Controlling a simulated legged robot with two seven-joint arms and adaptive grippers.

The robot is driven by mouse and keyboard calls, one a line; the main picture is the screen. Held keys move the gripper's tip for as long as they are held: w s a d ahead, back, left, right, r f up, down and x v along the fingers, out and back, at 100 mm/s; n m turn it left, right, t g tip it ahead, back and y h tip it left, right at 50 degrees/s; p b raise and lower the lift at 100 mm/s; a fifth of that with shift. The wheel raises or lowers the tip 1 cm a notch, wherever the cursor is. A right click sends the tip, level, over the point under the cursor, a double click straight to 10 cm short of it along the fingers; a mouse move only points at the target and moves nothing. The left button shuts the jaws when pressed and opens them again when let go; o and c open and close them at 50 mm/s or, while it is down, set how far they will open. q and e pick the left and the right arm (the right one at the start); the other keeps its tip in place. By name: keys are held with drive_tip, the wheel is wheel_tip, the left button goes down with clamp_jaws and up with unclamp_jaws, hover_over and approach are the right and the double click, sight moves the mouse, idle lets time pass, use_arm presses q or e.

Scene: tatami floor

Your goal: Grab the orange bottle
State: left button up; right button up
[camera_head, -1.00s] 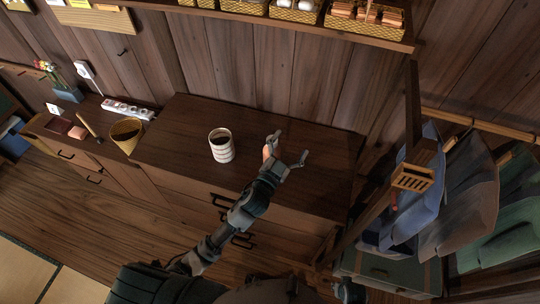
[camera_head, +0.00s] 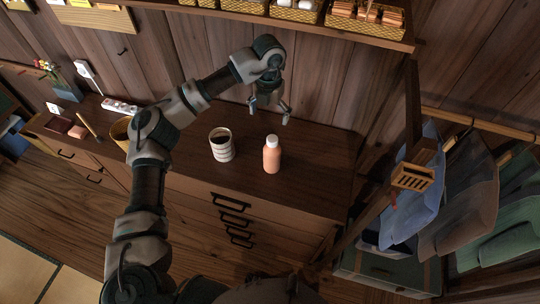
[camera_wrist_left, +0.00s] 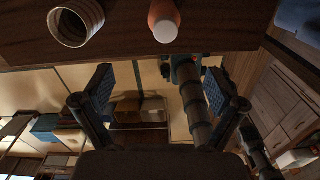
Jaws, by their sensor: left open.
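The orange bottle (camera_head: 272,157) with a white cap stands upright on the dark wooden cabinet top. A white ribbed cup (camera_head: 222,146) stands to its left. My left gripper (camera_head: 270,112) is open and empty, above the back part of the cabinet top, behind the bottle and apart from it. In the left wrist view, the bottle (camera_wrist_left: 164,18) and the cup (camera_wrist_left: 76,22) show at the top, beyond the open fingers (camera_wrist_left: 150,90). My right gripper is not in view.
The wooden cabinet top (camera_head: 315,175) has free room to the right of the bottle. A shelf with baskets (camera_head: 295,12) runs along the wall above. Hanging clothes (camera_head: 470,200) and a wooden post are at the right. A woven basket (camera_head: 121,130) is partly hidden behind my left arm.

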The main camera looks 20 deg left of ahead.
sight(271, 139)
use_arm(q)
drive_tip(key=f, duration=0.3)
drive_tip(key=f+p, duration=0.1)
drive_tip(key=f, duration=0.3)
drive_tip(key=d+f+p, duration=0.1)
drive_tip(key=f, duration=0.3)
drive_tip(key=shift+d, duration=0.1)
drive_tip(key=shift+a+f, duration=0.2)
drive_tip(key=shift+f, duration=0.15)
wheel_tip(271, 139, down, 4)
drive_tip(key=shift+w+f+p, duration=0.15)
drive_tip(key=shift+f+p, duration=0.1)
drive_tip(key=shift+p, duration=0.7)
drive_tip(key=shift+d+f, duration=0.2)
drive_tip(key=shift+f, duration=0.2)
drive_tip(key=shift+d, duration=0.1)
drive_tip(key=shift+c, duration=0.5)
drive_tip(key=c, duration=0.4)
drive_tip(key=shift+a, duration=0.25)
clamp_jaws()
